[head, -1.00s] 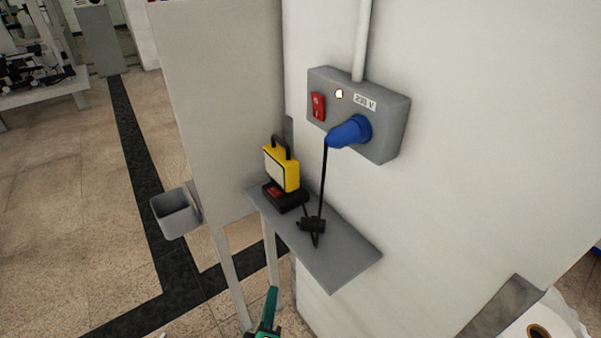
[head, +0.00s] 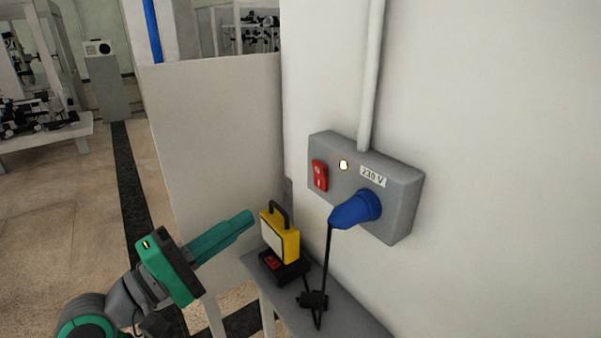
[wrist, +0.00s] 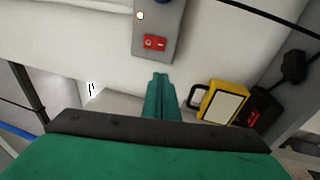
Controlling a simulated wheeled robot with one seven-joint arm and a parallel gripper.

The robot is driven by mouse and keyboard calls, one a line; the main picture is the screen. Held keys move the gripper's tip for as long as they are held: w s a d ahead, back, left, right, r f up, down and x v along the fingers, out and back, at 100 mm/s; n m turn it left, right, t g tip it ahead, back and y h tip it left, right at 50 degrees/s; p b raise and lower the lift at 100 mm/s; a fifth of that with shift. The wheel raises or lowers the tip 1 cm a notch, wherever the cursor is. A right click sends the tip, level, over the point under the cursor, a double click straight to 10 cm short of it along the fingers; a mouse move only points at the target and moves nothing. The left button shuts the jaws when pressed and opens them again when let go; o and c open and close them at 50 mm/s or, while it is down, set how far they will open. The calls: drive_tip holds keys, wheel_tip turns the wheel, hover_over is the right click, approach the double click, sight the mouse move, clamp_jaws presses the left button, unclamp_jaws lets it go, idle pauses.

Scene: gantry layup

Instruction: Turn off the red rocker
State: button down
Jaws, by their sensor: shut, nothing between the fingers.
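The red rocker (head: 320,175) is on the left of the front of a grey wall box (head: 401,219). A lit yellowish lamp (head: 343,165) is beside it, with a "230 V" label and a blue plug (head: 356,210) to the right. In the wrist view the rocker (wrist: 155,42) is just beyond my fingertips, on the grey box (wrist: 172,14). My gripper (head: 246,217) is shut and empty, left of the box and lower than the rocker, apart from it. Its green fingers also show in the wrist view (wrist: 160,80).
A yellow work lamp (head: 280,235) with a black handle stands on a black base with another red switch (head: 271,261), on a grey shelf (head: 345,318) below the box. A black cable hangs from the plug. A pale partition (head: 215,130) stands behind my gripper.

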sight(317, 170)
drive_tip(key=r, duration=0.1)
drive_tip(key=s+r+m+g, duration=0.1)
drive_tip(key=s+r+g, duration=0.1)
drive_tip(key=r, duration=0.1)
drive_tip(key=shift+s+a+r+m+h, duration=0.1)
drive_tip(key=shift+m+h, duration=0.3)
drive_tip(key=x, duration=1.4)
